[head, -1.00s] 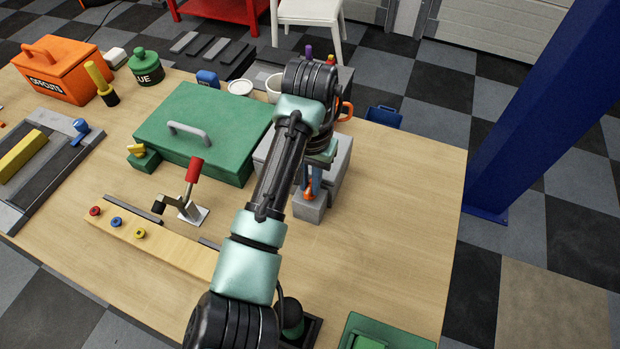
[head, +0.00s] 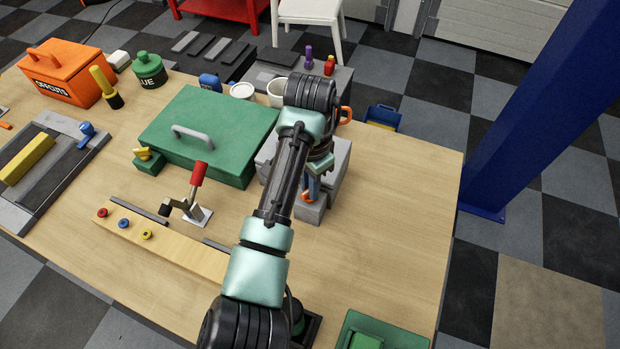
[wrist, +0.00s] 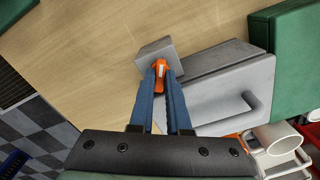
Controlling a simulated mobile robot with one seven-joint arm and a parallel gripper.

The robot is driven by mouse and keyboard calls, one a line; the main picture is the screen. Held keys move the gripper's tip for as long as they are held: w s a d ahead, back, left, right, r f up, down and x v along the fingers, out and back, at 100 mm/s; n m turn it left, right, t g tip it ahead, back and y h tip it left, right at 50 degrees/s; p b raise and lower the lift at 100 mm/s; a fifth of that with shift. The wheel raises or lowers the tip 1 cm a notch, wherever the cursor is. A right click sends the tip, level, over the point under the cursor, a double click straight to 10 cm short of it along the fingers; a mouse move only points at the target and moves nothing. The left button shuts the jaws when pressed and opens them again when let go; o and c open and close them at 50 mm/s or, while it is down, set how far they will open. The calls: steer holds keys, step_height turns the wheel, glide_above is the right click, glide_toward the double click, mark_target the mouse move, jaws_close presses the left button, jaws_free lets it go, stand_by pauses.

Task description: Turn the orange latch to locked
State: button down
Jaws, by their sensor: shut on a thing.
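The orange latch (wrist: 160,69) is a small lever on a grey block (wrist: 153,50), seen in the wrist view. My gripper (wrist: 161,72) has its two blue fingers closed around the latch, one on each side. The fingers hide part of the latch, and its locked mark cannot be made out. In the head view, my gripper (head: 311,187) reaches down at the block (head: 310,211), beside a grey box. Only a bit of the orange latch (head: 307,197) shows there.
The grey box with a handle (wrist: 218,88) stands right beside the latch block. A green case (head: 222,115) and a red-handled toggle clamp (head: 198,175) stand to the left. White mugs (wrist: 278,138) are close by in the wrist view. The table right of the block is clear.

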steer(key=m+p, duration=0.1)
steer(key=m, duration=0.5)
steer(key=shift+r+p, duration=0.1)
steer(key=shift+p, duration=0.3)
steer(key=shift+m, duration=0.3)
steer(key=c, duration=0.9)
jaws_free()
